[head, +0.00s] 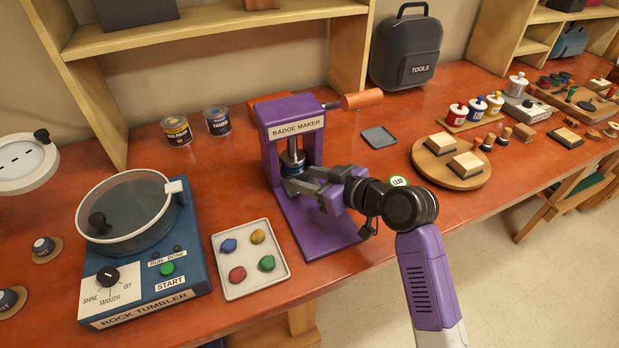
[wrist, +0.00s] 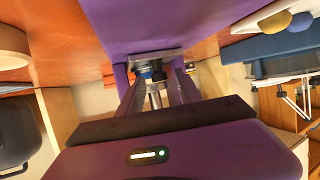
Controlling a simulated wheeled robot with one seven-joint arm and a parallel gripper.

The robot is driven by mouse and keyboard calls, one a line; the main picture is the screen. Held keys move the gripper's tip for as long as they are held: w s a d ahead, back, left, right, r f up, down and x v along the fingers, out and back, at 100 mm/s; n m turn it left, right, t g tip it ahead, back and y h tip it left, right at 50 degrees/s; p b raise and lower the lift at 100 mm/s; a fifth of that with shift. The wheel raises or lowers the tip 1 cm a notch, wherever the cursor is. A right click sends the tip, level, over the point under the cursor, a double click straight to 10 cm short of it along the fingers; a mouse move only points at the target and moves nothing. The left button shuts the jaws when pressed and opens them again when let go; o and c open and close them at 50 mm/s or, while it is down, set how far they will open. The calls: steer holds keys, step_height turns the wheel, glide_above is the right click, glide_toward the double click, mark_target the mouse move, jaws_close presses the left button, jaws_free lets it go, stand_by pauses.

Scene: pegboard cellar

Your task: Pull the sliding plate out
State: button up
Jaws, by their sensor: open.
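The purple badge maker (head: 292,127) stands on the red-brown bench, with a silver press column (head: 292,158) over its flat purple base (head: 318,222). My gripper (head: 296,183) reaches in from the right at the front of the press, low over the base, and hides most of what is under the column. The wrist view is upside down. In it a grey sliding plate (wrist: 142,59) lies against the purple base, with a dark round piece under the press. My gripper's two fingers (wrist: 155,84) are apart on either side of the column in that view; contact with the plate cannot be told.
A rock tumbler (head: 140,250) and a white tray (head: 252,287) of coloured stones stand left of the badge maker. Paint tins (head: 176,131) are behind left. The press's orange handle (head: 361,99) points right. A round wooden board (head: 451,176) lies to the right.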

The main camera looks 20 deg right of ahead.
jaws_close()
stand_by(1.3)
